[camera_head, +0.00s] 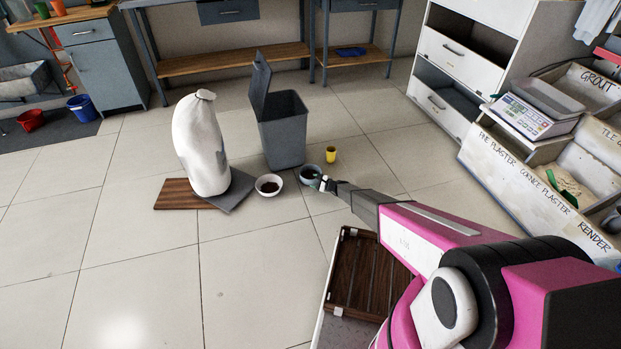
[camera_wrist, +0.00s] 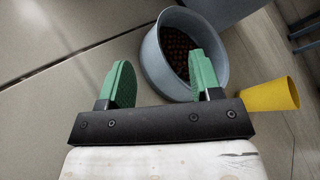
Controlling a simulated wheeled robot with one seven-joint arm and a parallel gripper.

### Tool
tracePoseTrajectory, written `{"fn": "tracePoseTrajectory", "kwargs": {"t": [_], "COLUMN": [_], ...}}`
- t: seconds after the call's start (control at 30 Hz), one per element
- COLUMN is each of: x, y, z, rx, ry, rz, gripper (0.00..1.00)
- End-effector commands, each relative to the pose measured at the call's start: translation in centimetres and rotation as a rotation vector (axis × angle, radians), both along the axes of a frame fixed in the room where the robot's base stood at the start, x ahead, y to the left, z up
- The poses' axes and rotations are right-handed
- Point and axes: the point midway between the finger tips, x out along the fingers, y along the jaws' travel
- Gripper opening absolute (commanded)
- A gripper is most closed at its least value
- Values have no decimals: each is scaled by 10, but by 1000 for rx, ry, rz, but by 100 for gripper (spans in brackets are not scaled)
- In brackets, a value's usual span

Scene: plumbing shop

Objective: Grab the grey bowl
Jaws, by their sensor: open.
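The grey bowl (camera_head: 311,175) stands on the tiled floor in front of a grey bin. In the wrist view the grey bowl (camera_wrist: 153,62) is at the upper middle, with brown pellets inside. My gripper (camera_head: 324,185) is low at the bowl's right front side in the head view. In the wrist view my gripper (camera_wrist: 161,75) is open, its green fingers apart with nothing held. The right finger overlaps the bowl's opening and near wall; the left finger is outside, left of the bowl. Whether either finger touches the bowl, I cannot tell.
A yellow cup (camera_head: 331,154) stands just behind the bowl. A white bowl with dark contents (camera_head: 268,179) is to its left, beside a white sack (camera_head: 201,145). The open grey bin (camera_head: 284,140) is close behind. Floor at the front left is clear.

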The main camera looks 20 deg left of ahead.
Motion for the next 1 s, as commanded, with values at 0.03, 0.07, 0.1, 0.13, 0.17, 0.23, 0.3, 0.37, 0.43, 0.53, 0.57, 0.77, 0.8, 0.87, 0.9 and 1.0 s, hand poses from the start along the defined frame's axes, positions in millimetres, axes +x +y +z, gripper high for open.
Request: {"fn": "tracePoseTrajectory", "kwargs": {"t": [0.03,0.07,0.1,0.13,0.17,0.23,0.3,0.37,0.43,0.53,0.57,0.77,0.8,0.87,0.9,1.0], "x": [1,2,3,4,5,8,11,13,13,12,12,12,12,12,12,12], "y": [5,8,13,17,21,31,39,42,44,43,43,43,43,43,43,43], "z": [-2,-3,-5,-7,-8,-11,-14,-15,-15,-14,-14,-14,-14,-14,-14,-14], "rx": [0,0,0,0,0,0,0,0,0,0,0,-1,-1,-1,0,0], "ry": [-1,-1,-1,-1,-1,-1,-1,-1,0,0,0,0,0,0,0,-1], "rz": [2,2,2,2,0,0,0,0,0,0,0,-1,-1,-1,0,0], "gripper": [58,58,58,58,58,58,58,58,58,58,58,3,0,0,0,0]}}
